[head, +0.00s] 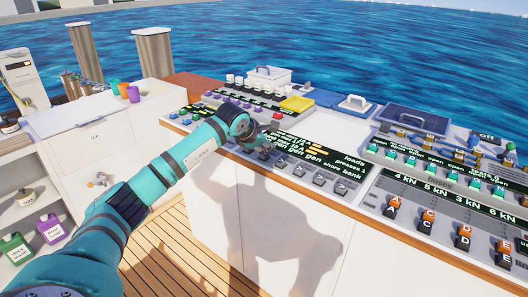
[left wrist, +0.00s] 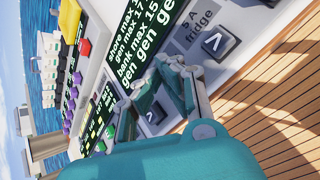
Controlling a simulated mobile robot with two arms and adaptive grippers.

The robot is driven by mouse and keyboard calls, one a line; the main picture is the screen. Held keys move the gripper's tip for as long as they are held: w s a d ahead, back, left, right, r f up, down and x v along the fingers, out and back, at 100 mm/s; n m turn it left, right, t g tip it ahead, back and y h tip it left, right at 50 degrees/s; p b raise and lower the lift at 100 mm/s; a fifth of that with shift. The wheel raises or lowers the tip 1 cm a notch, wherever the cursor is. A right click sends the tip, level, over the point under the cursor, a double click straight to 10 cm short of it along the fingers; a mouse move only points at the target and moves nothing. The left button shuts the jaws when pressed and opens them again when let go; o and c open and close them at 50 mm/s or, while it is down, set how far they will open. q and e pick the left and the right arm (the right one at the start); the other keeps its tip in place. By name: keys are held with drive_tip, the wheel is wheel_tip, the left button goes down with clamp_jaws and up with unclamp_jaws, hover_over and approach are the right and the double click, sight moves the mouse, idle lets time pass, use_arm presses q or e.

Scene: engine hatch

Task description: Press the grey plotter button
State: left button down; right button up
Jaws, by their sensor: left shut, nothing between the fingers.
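A row of grey arrow-marked buttons (head: 318,180) runs along the front of the panel, below the dark loads display (head: 322,152). I cannot read which is the plotter button in the head view. In the left wrist view one grey button (left wrist: 218,42) sits beside the label "5 A fridge". Another grey button (left wrist: 152,114) shows partly behind my fingers, its label hidden. My left gripper (head: 262,151) is shut and empty, at the left end of the row, close over the panel. It also shows in the left wrist view (left wrist: 172,72); whether it touches a button is unclear. My right gripper is not in view.
Right of the row stands a panel with orange and black rocker switches (head: 428,221). Behind are colored buttons, a yellow block (head: 297,104) and a lidded white box (head: 268,76). A white cabinet and wooden deck (head: 185,250) lie below.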

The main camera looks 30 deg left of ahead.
use_arm(q)
drive_tip(key=shift+r, duration=0.35)
wheel_tip(320, 180, up, 4)
drive_tip(key=p, duration=0.3)
drive_tip(key=shift+r, duration=0.6)
drive_tip(key=shift+r+p, duration=0.1)
drive_tip(key=shift+p, duration=0.2)
wheel_tip(320, 180, up, 7)
drive_tip(key=p, duration=0.4)
hover_over(266, 154)
drive_tip(key=shift+f, duration=0.3)
